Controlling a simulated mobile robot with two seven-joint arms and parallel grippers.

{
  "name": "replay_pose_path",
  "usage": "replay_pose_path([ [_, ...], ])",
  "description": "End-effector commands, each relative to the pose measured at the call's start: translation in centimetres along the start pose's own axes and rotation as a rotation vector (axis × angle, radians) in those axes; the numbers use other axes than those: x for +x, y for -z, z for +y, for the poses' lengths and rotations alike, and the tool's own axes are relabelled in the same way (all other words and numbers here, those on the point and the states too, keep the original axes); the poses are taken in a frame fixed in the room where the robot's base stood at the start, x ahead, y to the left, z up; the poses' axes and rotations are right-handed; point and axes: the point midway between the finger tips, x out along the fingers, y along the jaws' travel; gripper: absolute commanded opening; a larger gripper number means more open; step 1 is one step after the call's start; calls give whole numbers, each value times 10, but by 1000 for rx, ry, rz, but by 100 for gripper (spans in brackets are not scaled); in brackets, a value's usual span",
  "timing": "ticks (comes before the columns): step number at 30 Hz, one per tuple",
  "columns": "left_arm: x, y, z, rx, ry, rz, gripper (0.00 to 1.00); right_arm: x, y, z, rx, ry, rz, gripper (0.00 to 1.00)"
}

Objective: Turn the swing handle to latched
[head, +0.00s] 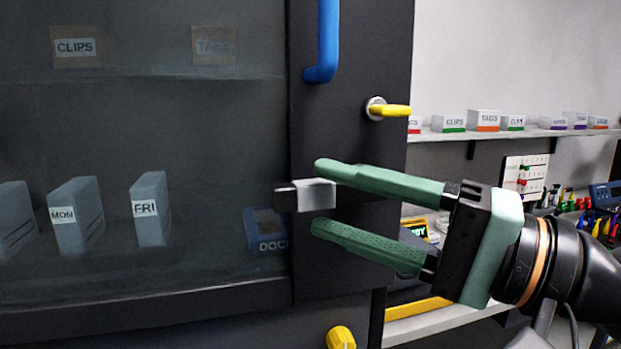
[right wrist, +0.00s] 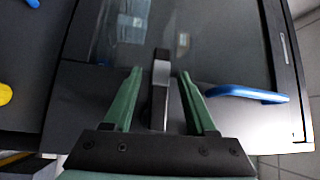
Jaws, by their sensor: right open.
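The swing handle (head: 316,195) is a short silver-grey lever on the dark cabinet door frame. It lies level, with a dark end reaching left over the glass edge. My right gripper (head: 316,197) is open, with one green finger above the handle and one below it. In the right wrist view the handle (right wrist: 160,85) stands between the two spread fingers (right wrist: 159,72), with a gap visible on each side. My left gripper is not in view.
A blue bar handle (head: 327,40) and a yellow lever (head: 390,111) sit above on the same door. A yellow knob (head: 340,338) is below. Behind the glass are grey binders (head: 75,215). A shelf of small labelled boxes (head: 485,120) is at the right.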

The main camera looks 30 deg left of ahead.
Motion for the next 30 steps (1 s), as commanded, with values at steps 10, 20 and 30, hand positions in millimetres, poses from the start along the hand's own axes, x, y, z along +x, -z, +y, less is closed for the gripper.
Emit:
replay_pose_path([
  [10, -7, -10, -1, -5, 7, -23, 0, 34, 0, 0, 2, 1, 0, 57],
  [20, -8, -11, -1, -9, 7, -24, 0, 34, 0, 0, 2, 0, 0, 49],
  [30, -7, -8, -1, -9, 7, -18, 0, 34, 0, 0, 2, 0, 0, 11],
])
